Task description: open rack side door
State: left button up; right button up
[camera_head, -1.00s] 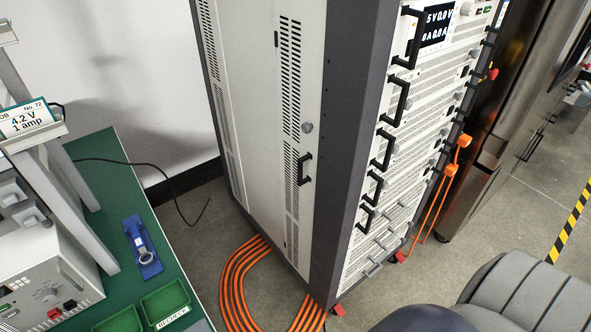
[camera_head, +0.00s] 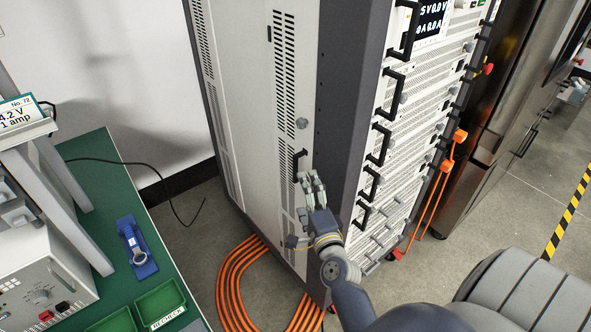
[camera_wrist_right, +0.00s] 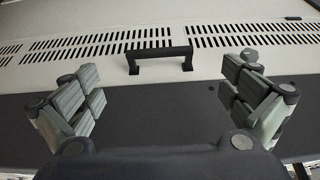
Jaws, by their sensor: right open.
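The rack side door (camera_head: 258,110) is the light panel with vent slots on the rack's left face, and it looks closed. My right gripper (camera_head: 310,180) is just below and in front of the handle, open and empty. In the right wrist view the handle (camera_wrist_right: 160,58) lies ahead, between the spread fingers of the right gripper (camera_wrist_right: 160,95) but beyond their tips; I see no contact. My left gripper is not in view.
A green bench (camera_head: 95,200) with a blue tool holder (camera_head: 137,247) and green bins (camera_head: 160,305) stands at the left. Orange cables (camera_head: 240,270) lie on the floor by the rack's foot. Black pull handles (camera_head: 393,95) line the rack's front.

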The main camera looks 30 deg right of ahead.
aim_at(296, 171)
jog(key=b+x, duration=0.1)
jog(key=x, duration=0.8)
jog(key=shift+w+d+f, duration=0.1)
jog(key=shift+w+f, duration=0.05)
jog(key=shift+w, duration=0.15)
jog(key=c, duration=1.4)
jog(key=shift+c, duration=0.2)
